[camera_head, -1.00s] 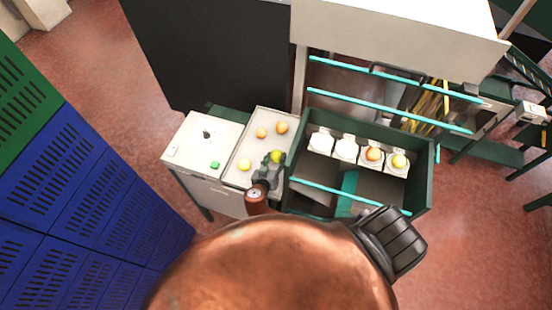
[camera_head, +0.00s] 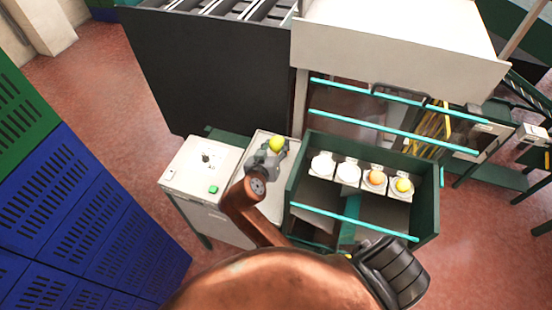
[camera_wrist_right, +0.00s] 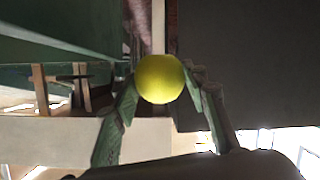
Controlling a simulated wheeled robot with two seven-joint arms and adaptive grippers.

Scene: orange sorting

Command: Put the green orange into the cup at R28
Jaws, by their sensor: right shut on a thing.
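The green orange (camera_head: 276,144), a yellow-green ball, is held in my right gripper (camera_head: 273,150) above the pale tray (camera_head: 287,140). In the right wrist view the green orange (camera_wrist_right: 160,79) sits between the two fingertips of the right gripper (camera_wrist_right: 158,88), which is shut on it. A row of white cups stands in the dark green bin to the right: two look empty, one on the left (camera_head: 321,167) and one beside it (camera_head: 348,173). No label R28 is readable. My left gripper is not in view.
The bin has dark green walls (camera_head: 428,215) and a teal bar (camera_head: 355,221) across its front. A white panel (camera_head: 205,165) with a green button stands left of the tray. A dark partition (camera_head: 215,75) stands behind. My right arm covers much of the tray.

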